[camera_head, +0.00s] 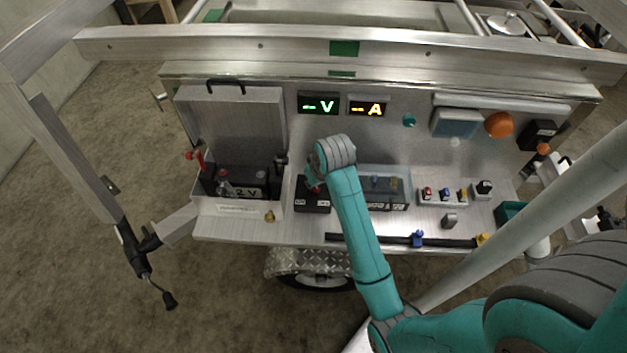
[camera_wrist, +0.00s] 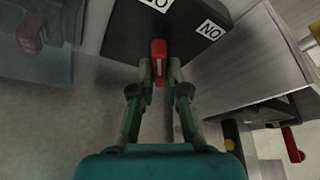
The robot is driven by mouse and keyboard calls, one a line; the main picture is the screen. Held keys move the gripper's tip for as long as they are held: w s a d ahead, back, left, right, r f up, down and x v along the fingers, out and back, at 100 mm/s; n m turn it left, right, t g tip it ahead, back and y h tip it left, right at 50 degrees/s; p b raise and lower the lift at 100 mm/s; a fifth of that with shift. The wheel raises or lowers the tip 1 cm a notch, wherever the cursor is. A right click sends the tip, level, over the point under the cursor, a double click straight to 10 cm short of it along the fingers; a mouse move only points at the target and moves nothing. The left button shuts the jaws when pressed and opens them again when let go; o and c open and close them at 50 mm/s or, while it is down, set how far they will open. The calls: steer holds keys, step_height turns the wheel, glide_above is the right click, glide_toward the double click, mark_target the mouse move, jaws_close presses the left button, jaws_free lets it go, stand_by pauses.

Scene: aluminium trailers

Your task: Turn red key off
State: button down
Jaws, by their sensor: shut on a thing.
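The red key (camera_wrist: 158,48) stands on a black switch box with white "NO" labels in the wrist view. My gripper (camera_wrist: 159,72) is shut on the red key, one finger on each side of it. In the head view the black switch box (camera_head: 312,203) sits on the panel's shelf, and my gripper is just above it. My wrist hides most of the key there. A green "-- V" display (camera_head: 318,104) and an orange "-- A" display (camera_head: 367,108) are lit on the panel above.
A battery (camera_head: 240,182) with a red clamp (camera_head: 196,160) at its left stands under a raised lid (camera_head: 235,118). Right of my arm are a clear-covered box (camera_head: 392,188) and several small coloured switches (camera_head: 444,196). An orange lamp (camera_head: 498,124) is at the upper right.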

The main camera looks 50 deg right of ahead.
steer(key=shift+n+y, duration=0.4)
steer(key=shift+n, duration=0.7)
steer(key=c, duration=1.2)
jaws_free()
steer(key=shift+o, duration=0.2)
steer(key=v, duration=0.7)
steer(key=shift+s+r, duration=0.2)
steer(key=shift+d, duration=0.1)
